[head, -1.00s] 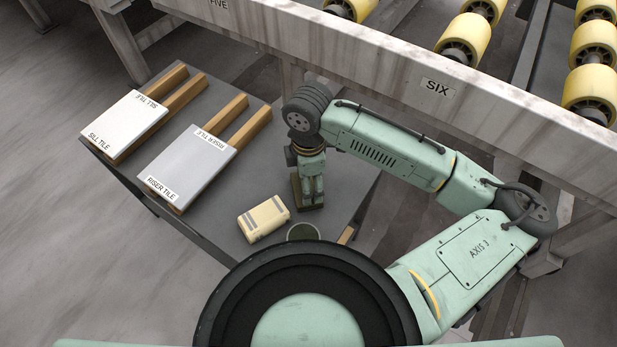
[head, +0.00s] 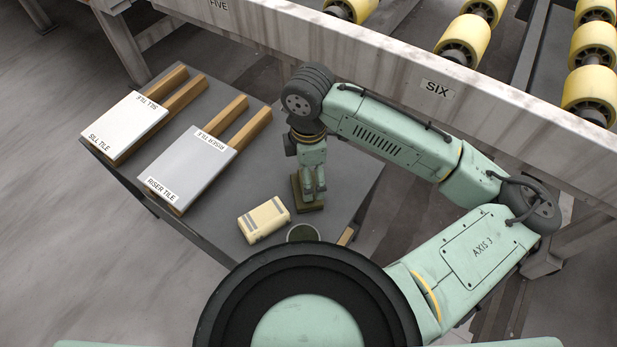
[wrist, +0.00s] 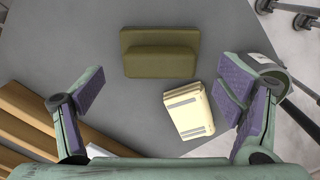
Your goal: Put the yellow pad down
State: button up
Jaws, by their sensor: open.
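The yellow pad, dark olive-yellow with a raised grip bar along it, lies flat on the grey table in the wrist view (wrist: 160,60). In the head view its lower edge (head: 311,208) shows under my gripper, which hides much of it. My gripper (wrist: 160,98) is open and empty, its purple-lined fingers spread wide. In the head view my gripper (head: 313,190) points down just above the pad. In the wrist view the pad lies above the line between the fingers, apart from both.
A cream block with grey bands (head: 264,220) lies close to the pad, also in the wrist view (wrist: 189,110). A round dark-green cup (head: 303,233) stands near my base. The sill tile (head: 128,120) and riser tile (head: 187,167) rest on wooden bars. A roller conveyor frame (head: 400,75) runs behind.

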notch_tip(320, 180, up, 8)
jog(key=shift+a, duration=0.1)
